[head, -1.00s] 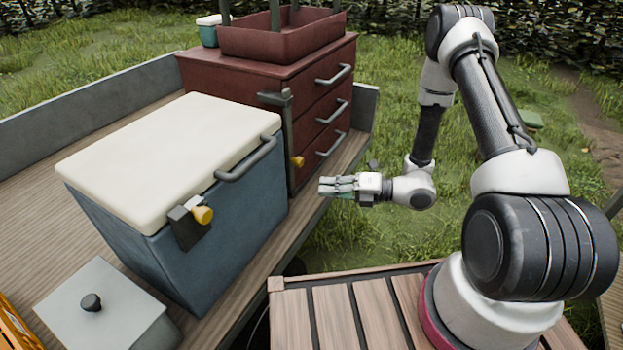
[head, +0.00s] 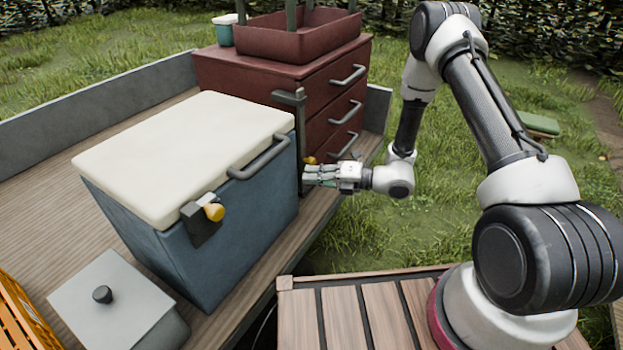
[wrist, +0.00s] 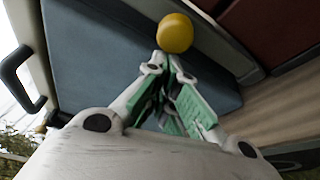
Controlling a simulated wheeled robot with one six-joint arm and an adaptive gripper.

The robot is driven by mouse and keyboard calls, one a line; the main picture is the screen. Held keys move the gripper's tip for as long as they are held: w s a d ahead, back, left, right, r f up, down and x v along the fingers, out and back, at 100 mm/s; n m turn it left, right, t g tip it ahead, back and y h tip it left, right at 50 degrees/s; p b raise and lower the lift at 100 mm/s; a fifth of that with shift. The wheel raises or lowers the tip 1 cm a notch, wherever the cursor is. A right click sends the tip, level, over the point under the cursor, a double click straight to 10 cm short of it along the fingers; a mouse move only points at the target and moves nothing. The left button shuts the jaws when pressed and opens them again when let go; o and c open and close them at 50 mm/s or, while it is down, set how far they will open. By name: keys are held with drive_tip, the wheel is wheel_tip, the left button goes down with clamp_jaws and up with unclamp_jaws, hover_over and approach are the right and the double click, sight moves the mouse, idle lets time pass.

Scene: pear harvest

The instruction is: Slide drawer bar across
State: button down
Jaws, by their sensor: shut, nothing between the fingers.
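The red drawer chest (head: 325,112) stands at the back of the wooden deck, with several drawers and grey handles. The dark upright drawer bar (head: 302,130) runs down its front left edge, with a yellow knob (head: 310,160) low on it. My gripper (head: 307,174) is at the knob, its fingertips just below it in the head view. In the wrist view the fingers (wrist: 168,62) are shut and empty, their tips right by the yellow knob (wrist: 175,33). I cannot tell whether they touch it. The fingers partly hide the bar's lower end.
A blue cooler (head: 245,220) with a cream lid and its own yellow-knobbed latch (head: 208,215) stands close left of my gripper. A grey lidded box (head: 110,295) and an orange crate (head: 22,310) are at front left. Grass lies open to the right of the deck.

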drive_tip(key=shift+w+d, duration=0.55)
drive_tip(key=shift+w, duration=0.2)
drive_tip(key=shift+w+d, duration=0.5)
drive_tip(key=shift+w, duration=0.25)
